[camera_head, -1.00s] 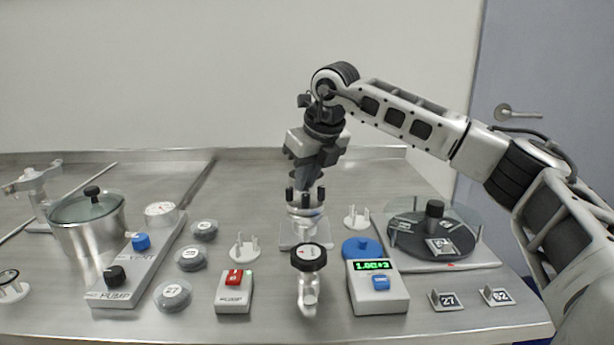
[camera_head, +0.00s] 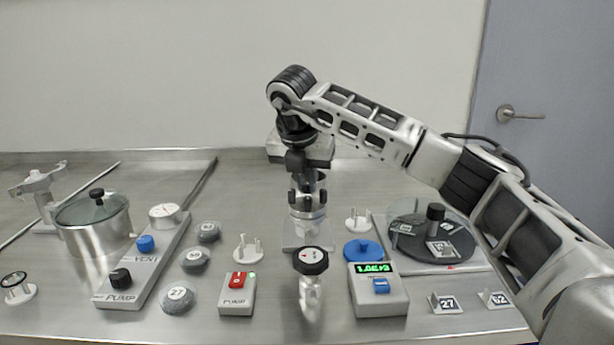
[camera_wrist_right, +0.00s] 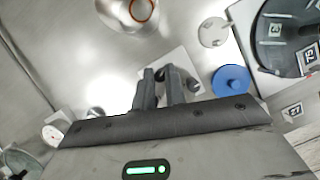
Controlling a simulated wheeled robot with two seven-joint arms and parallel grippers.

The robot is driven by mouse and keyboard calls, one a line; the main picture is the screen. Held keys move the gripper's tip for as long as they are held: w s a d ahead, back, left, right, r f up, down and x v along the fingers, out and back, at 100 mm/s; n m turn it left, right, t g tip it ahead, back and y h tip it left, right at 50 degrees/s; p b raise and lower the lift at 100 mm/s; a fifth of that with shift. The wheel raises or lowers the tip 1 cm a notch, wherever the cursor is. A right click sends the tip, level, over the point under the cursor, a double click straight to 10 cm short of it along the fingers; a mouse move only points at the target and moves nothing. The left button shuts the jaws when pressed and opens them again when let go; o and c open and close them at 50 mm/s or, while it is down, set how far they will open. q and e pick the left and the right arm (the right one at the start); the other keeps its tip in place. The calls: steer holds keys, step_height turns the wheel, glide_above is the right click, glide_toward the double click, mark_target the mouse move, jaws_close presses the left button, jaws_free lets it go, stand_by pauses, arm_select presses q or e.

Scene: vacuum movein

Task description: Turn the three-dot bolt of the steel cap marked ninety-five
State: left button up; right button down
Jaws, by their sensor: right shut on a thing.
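A steel cap (camera_head: 307,213) with dark bolts around it sits on a stand near the middle of the bench in the head view. I cannot read its number or any dots on its bolts. My right gripper (camera_head: 305,188) points down at the cap from above. Its fingers (camera_wrist_right: 166,90) are close together in the wrist view, shut on what looks like a bolt of this cap, mostly hidden between them. The stand's square base plate (camera_wrist_right: 183,62) shows behind the fingers. My left gripper is not in view.
A black-topped valve (camera_head: 311,262) stands in front of the cap. A blue disc (camera_head: 362,250), a gauge box (camera_head: 380,296) and a turntable (camera_head: 410,250) lie to the right. A red-switch box (camera_head: 237,293), grey discs (camera_head: 195,260) and a steel pot (camera_head: 95,235) are left.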

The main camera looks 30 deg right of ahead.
steer(key=m, duration=0.1)
steer(key=m+g+p, duration=0.1)
steer(key=m, duration=0.1)
steer(key=shift+w+a+r+m, duration=0.1)
steer(key=shift+r+m, duration=0.05)
steer(key=shift+m, duration=0.15)
steer(key=shift+m+g+h+p, duration=0.4)
steer(key=shift+m+g+p, duration=0.2)
steer(key=shift+m, duration=0.6)
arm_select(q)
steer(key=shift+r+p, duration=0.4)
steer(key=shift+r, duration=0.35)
arm_select(e)
steer(key=shift+w+m+g, duration=0.1)
steer(key=shift+m+g, duration=0.2)
steer(key=shift+m, duration=0.5)
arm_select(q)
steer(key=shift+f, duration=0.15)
arm_select(e)
steer(key=shift+m, duration=0.3)
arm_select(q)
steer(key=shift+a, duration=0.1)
